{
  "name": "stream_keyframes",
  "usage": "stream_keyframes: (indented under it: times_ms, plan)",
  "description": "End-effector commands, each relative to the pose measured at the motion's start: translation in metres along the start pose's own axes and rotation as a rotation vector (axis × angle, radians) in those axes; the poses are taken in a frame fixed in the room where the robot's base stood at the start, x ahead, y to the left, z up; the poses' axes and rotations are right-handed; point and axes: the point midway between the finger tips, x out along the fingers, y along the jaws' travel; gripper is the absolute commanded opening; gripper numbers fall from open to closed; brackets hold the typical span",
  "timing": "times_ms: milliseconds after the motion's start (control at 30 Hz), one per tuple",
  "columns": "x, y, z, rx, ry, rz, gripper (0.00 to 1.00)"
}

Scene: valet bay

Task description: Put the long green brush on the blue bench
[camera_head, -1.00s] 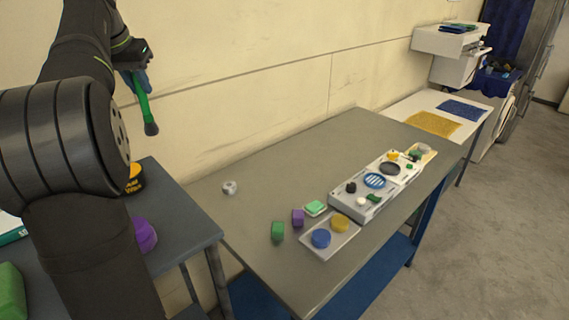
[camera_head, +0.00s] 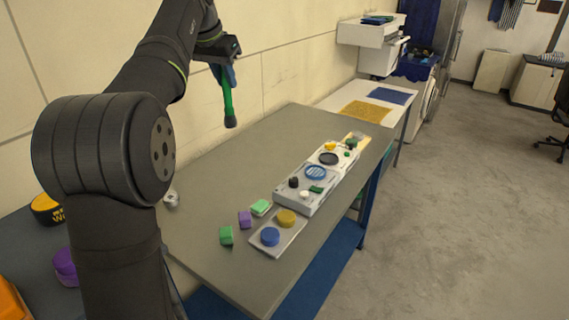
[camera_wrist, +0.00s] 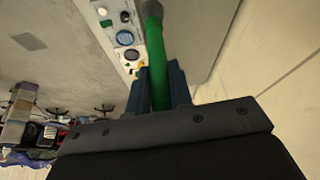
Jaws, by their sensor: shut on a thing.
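The long green brush (camera_head: 228,98), with a dark grey tip, hangs nearly upright from my gripper (camera_head: 224,72) in the head view. My gripper's blue fingers are shut on its upper part. They hold it in the air in front of the wall, over the back part of a bench (camera_head: 285,122). This bench has a grey top with blue legs and a blue lower shelf (camera_head: 335,248). In the wrist view the green brush (camera_wrist: 158,60) stands between the two fingers (camera_wrist: 158,82), with the bench top (camera_wrist: 205,35) beyond.
A row of grey trays (camera_head: 325,175) with small parts runs along the bench's right side. Green and purple blocks (camera_head: 245,219) lie near its front. The top's back left is bare. A white table (camera_head: 345,92) with a yellow mat (camera_head: 366,111) stands beyond.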

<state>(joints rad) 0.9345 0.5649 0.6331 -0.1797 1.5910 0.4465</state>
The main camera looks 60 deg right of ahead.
Motion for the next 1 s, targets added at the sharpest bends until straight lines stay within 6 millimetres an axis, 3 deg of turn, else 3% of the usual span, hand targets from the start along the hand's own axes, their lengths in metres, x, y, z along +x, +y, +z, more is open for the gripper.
stream_keyframes:
  times_ms: [333,700,800,1000]
  plan:
    - [0.053,-0.002,0.025,-0.005,-0.004,0.000,0.00]
    - [0.157,-0.003,0.068,-0.006,-0.004,0.000,0.00]
    - [0.171,-0.003,0.073,-0.005,-0.002,-0.001,0.00]
    - [0.180,-0.010,0.077,-0.007,-0.001,-0.002,0.00]
